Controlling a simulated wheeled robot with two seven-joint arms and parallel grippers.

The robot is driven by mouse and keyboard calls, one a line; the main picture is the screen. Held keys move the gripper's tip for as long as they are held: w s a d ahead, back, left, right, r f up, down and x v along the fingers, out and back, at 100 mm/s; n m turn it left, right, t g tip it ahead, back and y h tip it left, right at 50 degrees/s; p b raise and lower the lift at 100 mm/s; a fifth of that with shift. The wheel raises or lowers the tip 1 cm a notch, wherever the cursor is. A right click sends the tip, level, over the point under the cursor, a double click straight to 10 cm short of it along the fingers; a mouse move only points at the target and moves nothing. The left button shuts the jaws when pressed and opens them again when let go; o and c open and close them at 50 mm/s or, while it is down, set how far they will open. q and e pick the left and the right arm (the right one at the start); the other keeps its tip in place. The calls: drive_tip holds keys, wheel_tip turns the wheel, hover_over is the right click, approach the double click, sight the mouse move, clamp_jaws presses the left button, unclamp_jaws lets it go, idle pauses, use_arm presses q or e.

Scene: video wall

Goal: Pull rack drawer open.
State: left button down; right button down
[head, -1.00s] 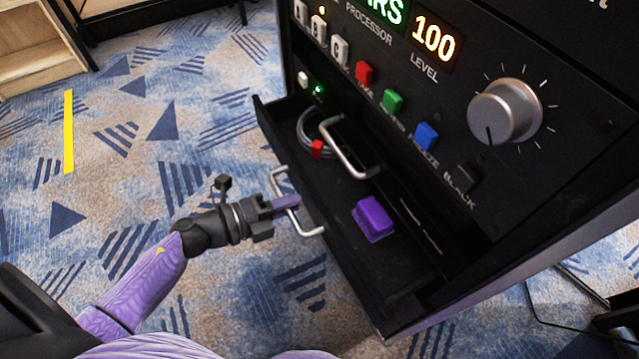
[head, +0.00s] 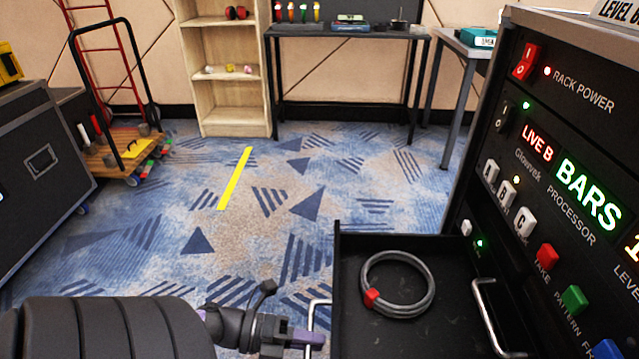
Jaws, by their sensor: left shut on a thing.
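The rack drawer (head: 350,290) is a black tray that stands out from the rack's front at the bottom of the head view. Its front panel faces left and carries a silver bar handle (head: 312,322). My left gripper (head: 305,338) is at this handle, shut on it, with the arm coming in from the left. A coiled grey cable with a red tie (head: 428,300) lies in the drawer. The drawer's near part is cut off by the frame. My right gripper is not in view.
The black rack (head: 545,140) with lit displays and buttons stands at right, with a fixed silver handle (head: 488,315) by the drawer. Carpet left of the drawer is clear. A black case (head: 45,150), loaded cart (head: 125,150), shelf (head: 232,110) and table (head: 345,30) stand farther off.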

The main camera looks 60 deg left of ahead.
use_arm(q)
drive_tip(key=c, duration=0.7)
unclamp_jaws()
drive_tip(key=shift+o, duration=0.2)
drive_tip(key=p+v, duration=0.2)
drive_tip(key=v, duration=0.8)
